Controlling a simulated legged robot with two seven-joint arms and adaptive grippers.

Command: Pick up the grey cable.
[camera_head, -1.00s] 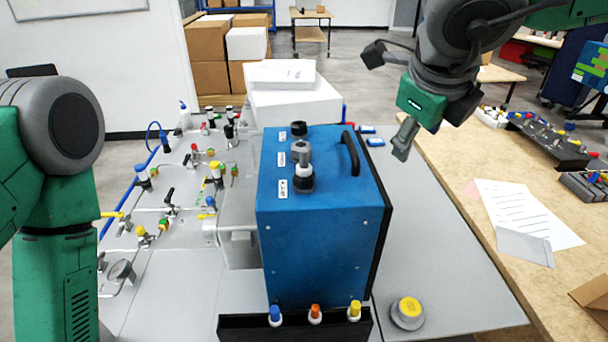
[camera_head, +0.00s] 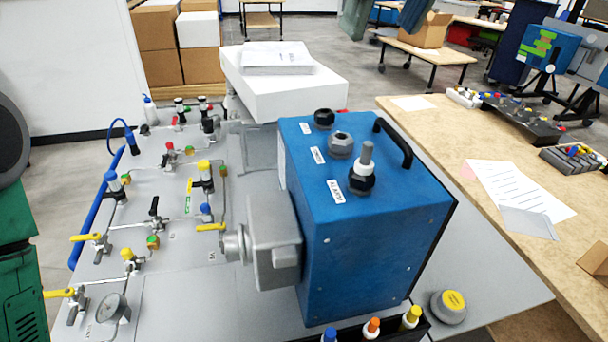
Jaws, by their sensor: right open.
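I cannot make out a grey cable with certainty. A short grey stub (camera_head: 366,153) with a white ring stands upright in the front black gland (camera_head: 362,183) on top of the blue analyser box (camera_head: 375,235). Behind it are a grey gland (camera_head: 340,145) and a black gland (camera_head: 324,118). Neither gripper shows in the head view.
A grey housing (camera_head: 272,240) is on the box's left side. A panel with valves and a blue tube (camera_head: 93,225) lies left. A black holder with several coloured-cap bottles (camera_head: 373,328) is in front. A yellow-topped button (camera_head: 449,306) and a wooden table (camera_head: 455,150) are right.

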